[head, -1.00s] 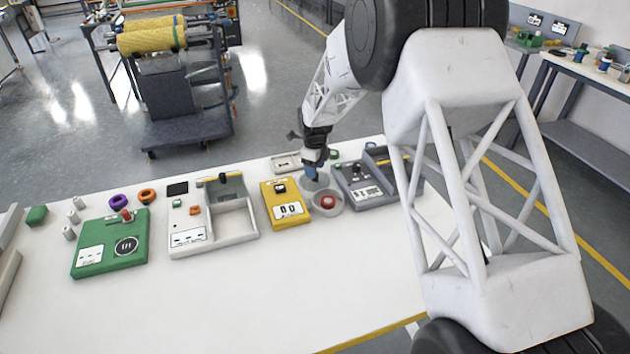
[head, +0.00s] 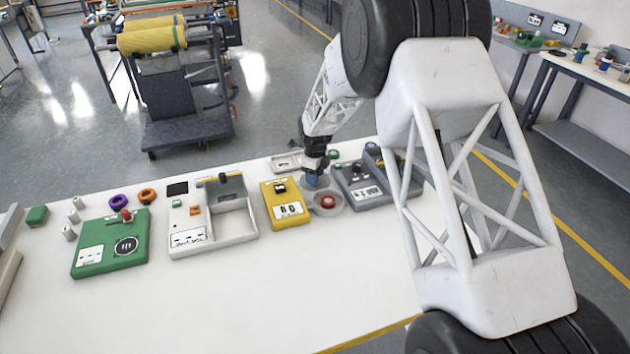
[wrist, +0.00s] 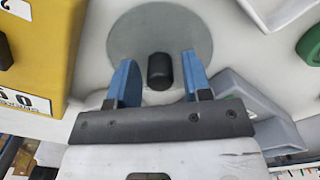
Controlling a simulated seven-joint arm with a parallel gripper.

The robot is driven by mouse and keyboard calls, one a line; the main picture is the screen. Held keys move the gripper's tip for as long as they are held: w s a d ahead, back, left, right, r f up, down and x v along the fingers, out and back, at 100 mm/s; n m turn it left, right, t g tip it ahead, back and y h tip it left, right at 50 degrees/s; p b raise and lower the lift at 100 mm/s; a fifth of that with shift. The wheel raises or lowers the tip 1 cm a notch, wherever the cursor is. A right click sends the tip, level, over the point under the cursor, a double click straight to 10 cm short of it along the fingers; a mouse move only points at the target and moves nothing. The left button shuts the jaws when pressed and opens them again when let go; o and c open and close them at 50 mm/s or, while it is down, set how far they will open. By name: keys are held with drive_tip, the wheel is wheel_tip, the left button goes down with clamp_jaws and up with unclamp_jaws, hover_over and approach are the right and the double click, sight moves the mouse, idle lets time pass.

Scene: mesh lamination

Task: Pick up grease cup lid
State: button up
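The grease cup lid, which I take to be the flat grey disc (wrist: 190,29) with an upright black knob (wrist: 160,72), lies in front of my gripper in the wrist view. My gripper (wrist: 160,78) is open, with one blue finger on each side of the knob and a visible gap on both sides. It holds nothing. In the head view my gripper (head: 314,180) is low over the table beside the yellow box, and it hides most of the disc. A second grey round piece with a red knob (head: 328,202) is just nearer the camera.
The yellow box (head: 285,204) stands close on the left. A grey tray unit (head: 365,188) stands close on the right. A small white tray (head: 287,162) and a green ring (head: 333,155) lie behind. The front table area (head: 270,295) is clear.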

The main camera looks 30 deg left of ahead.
drive_tip(key=c, duration=0.8)
drive_tip(key=shift+o, duration=0.2)
drive_tip(key=shift+r, duration=0.15)
drive_tip(key=shift+r, duration=0.55)
wheel_tip(320, 180, up, 2)
drive_tip(key=shift+r, duration=0.15)
drive_tip(key=s+d, duration=0.3)
drive_tip(key=s, duration=0.1)
drive_tip(key=s+d+r, duration=0.1)
drive_tip(key=s+d, duration=0.2)
drive_tip(key=s, duration=0.1)
drive_tip(key=s+d, duration=0.3)
drive_tip(key=s, duration=0.1)
drive_tip(key=shift+s+d+r, duration=0.15)
drive_tip(key=shift+s+d, duration=0.2)
drive_tip(key=shift+w, duration=0.1)
drive_tip(key=w+r, duration=0.3)
drive_tip(key=r, duration=0.2)
drive_tip(key=shift+w+a, duration=0.35)
drive_tip(key=shift+a, duration=0.05)
